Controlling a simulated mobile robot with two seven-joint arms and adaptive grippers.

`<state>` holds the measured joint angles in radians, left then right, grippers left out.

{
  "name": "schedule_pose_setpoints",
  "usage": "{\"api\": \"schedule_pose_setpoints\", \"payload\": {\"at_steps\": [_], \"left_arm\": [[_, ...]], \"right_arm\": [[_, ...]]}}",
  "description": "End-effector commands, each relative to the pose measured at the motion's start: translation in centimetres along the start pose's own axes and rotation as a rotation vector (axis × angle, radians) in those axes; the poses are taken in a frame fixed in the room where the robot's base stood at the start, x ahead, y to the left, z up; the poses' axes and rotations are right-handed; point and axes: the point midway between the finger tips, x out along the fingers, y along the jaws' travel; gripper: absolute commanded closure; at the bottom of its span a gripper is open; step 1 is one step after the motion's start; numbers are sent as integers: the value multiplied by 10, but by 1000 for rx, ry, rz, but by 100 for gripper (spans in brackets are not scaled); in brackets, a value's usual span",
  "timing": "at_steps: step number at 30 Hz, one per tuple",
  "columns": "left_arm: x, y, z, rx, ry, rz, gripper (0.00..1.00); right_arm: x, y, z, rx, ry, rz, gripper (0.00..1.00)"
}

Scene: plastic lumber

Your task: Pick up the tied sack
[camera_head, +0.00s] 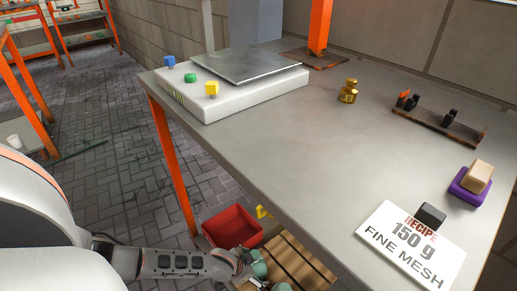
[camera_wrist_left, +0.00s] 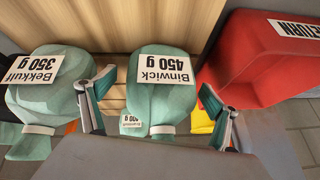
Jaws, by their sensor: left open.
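A green tied sack labelled "Binwick 450 g" (camera_wrist_left: 160,90) lies in the left wrist view with its pale-banded neck toward me. A second green tied sack, labelled "Bekkulf 350 g" (camera_wrist_left: 45,95), lies to its left. In the head view, green sacks (camera_head: 259,269) show at the bottom, partly hidden by my arm. My left gripper (camera_wrist_left: 158,79) is open, with one finger on each side of the Binwick sack; the left finger also overlaps the edge of the Bekkulf sack. I cannot tell whether the fingers touch. My right gripper is not in view.
A red bin labelled "RETURN" (camera_wrist_left: 255,60) stands right of the sacks, close to the right finger; it also shows in the head view (camera_head: 232,226). Wooden slats (camera_head: 300,262) lie beneath the sacks. The grey table (camera_head: 290,130) above carries a white scale (camera_head: 235,95) and a recipe card (camera_head: 405,245).

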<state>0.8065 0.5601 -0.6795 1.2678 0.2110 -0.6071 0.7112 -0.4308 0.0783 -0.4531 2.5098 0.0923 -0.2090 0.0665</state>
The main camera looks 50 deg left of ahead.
Motion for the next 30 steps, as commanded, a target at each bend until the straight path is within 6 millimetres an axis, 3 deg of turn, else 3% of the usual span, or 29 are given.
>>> {"api": "schedule_pose_setpoints", "payload": {"at_steps": [9,15,25,30], "left_arm": [[3,-1,-4,0,4,-1,14],[3,-1,-3,0,4,-1,64],[1,-2,-5,0,6,-2,64],[-10,-4,-16,0,13,-3,64]], "right_arm": [[0,-3,0,26,7,-4,60],[0,-3,0,26,6,-4,60],[1,-4,-2,20,9,-5,60],[1,-2,-12,-33,18,-1,60]]}}
